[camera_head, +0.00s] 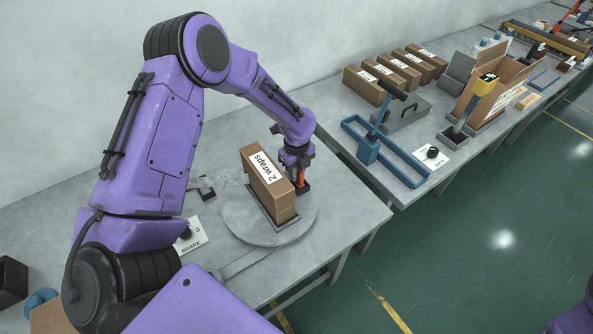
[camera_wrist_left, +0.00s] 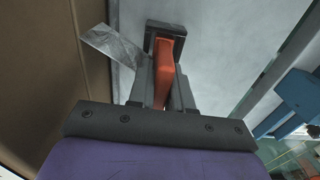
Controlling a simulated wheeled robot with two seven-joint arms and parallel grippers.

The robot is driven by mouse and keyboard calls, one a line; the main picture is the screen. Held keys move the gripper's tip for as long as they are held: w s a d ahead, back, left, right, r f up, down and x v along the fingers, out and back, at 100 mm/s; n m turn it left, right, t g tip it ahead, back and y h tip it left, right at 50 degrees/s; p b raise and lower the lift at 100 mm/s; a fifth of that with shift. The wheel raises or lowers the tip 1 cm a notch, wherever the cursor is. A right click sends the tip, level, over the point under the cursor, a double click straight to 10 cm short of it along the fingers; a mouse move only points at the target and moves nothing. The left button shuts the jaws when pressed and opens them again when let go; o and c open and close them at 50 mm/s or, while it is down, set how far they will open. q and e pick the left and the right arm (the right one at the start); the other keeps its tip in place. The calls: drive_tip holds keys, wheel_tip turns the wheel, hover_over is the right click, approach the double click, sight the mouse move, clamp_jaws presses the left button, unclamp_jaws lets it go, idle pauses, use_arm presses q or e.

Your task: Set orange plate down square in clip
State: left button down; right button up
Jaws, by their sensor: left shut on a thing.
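The orange plate (camera_head: 300,178) hangs below my left gripper (camera_head: 299,168), beside the right side of the carton marked "2 wraps". The left gripper is shut on the plate. In the left wrist view the orange plate (camera_wrist_left: 163,72) sits between the two grey fingers (camera_wrist_left: 165,92). The dark clip (camera_head: 304,188) is at the plate's lower end, beside the carton; it also shows in the left wrist view (camera_wrist_left: 168,29). The plate's end overlaps the clip there. I cannot tell whether it is fully seated. My right gripper is out of view.
The carton (camera_head: 261,188) stands in a dark frame on the round grey turntable (camera_head: 240,225). A clear film strip (camera_wrist_left: 112,45) sticks out beside the carton. A brake card (camera_head: 190,238) lies nearby. A blue tool (camera_head: 368,150) and cartons stand on the far bench.

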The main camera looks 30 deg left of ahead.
use_arm(q)
drive_tip(key=shift+f, duration=0.15)
drive_tip(key=c, duration=1)
unclamp_jaws()
drive_tip(key=shift+o, duration=0.2)
drive_tip(key=shift+r, duration=0.4)
wheel_tip(320, 180, up, 10)
drive_tip(key=shift+f+b, duration=0.1)
drive_tip(key=shift+b, duration=1.05)
drive_tip(key=shift+f, duration=0.1)
